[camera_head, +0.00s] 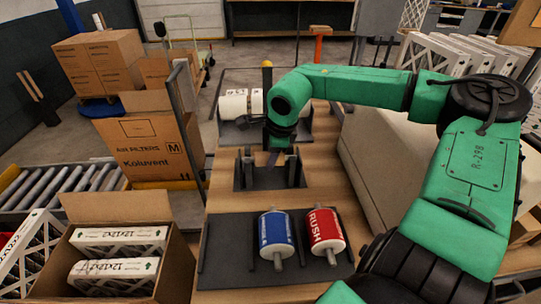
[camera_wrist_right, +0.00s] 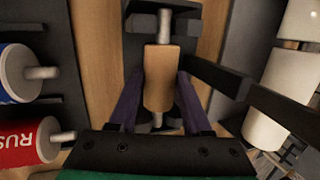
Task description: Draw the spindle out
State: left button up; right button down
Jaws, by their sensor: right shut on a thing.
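The spindle shows in the right wrist view as a grey shaft (camera_wrist_right: 164,25) sticking out of both ends of a plain brown core (camera_wrist_right: 160,75). My right gripper (camera_wrist_right: 158,105) has its two purple fingers on either side of the brown core and is shut on it. The core lies over a dark stand (camera_wrist_right: 186,12); I cannot tell whether the shaft rests on it. In the head view my right gripper (camera_head: 273,158) reaches down at the dark stand with upright posts (camera_head: 240,172), and the wrist hides most of the spindle. My left gripper is not in view.
A blue roll (camera_head: 276,230) and a red roll (camera_head: 324,228) with grey shafts lie in a dark rack in front. White rolls (camera_head: 235,104) lie in a rack behind. An open box of filters (camera_head: 115,250) stands at the left. Bare wooden tabletop (camera_head: 230,200) shows between the racks.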

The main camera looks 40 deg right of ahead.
jog(key=shift+r+p, duration=1.5)
jog(key=shift+r, duration=1.55)
notch_tip(320, 180, up, 9)
jog(key=p, duration=0.5)
jog(key=shift+f, duration=0.1)
